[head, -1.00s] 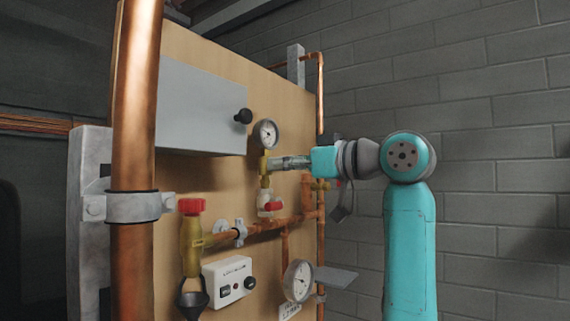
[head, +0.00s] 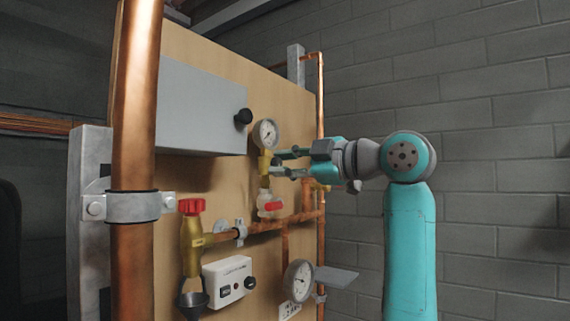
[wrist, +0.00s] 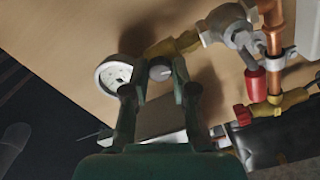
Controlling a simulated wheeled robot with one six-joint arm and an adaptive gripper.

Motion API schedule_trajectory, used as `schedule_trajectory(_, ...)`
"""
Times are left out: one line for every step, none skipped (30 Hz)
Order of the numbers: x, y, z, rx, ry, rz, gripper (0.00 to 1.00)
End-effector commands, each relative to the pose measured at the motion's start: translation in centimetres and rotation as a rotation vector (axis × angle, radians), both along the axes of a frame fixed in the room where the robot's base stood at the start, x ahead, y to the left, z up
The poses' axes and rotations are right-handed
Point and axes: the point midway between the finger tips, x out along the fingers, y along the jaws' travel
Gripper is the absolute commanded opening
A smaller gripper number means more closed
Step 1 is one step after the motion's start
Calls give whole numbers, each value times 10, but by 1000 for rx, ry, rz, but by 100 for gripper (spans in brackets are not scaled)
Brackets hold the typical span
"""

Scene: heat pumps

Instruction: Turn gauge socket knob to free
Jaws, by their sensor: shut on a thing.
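The gauge socket knob (wrist: 160,70) is a small grey round knob on the brass gauge socket (head: 264,166), below the upper round gauge (head: 265,133). That gauge also shows in the wrist view (wrist: 115,73). My gripper (head: 274,162) reaches in from the right, one finger above the other. In the wrist view my gripper (wrist: 159,66) has a finger on each side of the knob and is shut on it. The fingers hide the knob in the head view, and its pointer mark cannot be made out.
A red-handled valve (head: 269,206) sits just below the socket. A grey box (head: 200,105) with a black knob (head: 243,116) is at upper left. A copper pipe (head: 135,250) stands in front at left. A lower gauge (head: 299,281) and a white control box (head: 229,280) are below.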

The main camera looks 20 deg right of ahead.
Motion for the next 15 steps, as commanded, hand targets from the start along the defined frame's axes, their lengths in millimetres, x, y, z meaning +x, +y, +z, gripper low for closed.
schedule_trajectory(0,0,-1,-36,-23,0,0)
schedule_trajectory(0,0,-1,-60,-41,0,0)
schedule_trajectory(0,0,-1,-90,-63,0,0)
schedule_trajectory(0,0,-1,-113,-79,0,0)
schedule_trajectory(0,0,-1,-136,-96,0,0)
schedule_trajectory(0,0,-1,-167,-119,0,0)
schedule_trajectory(0,0,-1,-190,-135,0,0)
schedule_trajectory(0,0,-1,-212,-152,0,0)
schedule_trajectory(0,0,-1,-244,-174,0,0)
schedule_trajectory(0,0,-1,-267,-191,0,0)
schedule_trajectory(0,0,-1,-289,-207,0,0)
schedule_trajectory(0,0,-1,-321,-230,0,0)
schedule_trajectory(0,0,-1,-344,-246,0,0)
schedule_trajectory(0,0,-1,-367,-263,0,0)
schedule_trajectory(0,0,-1,-398,-285,0,0)
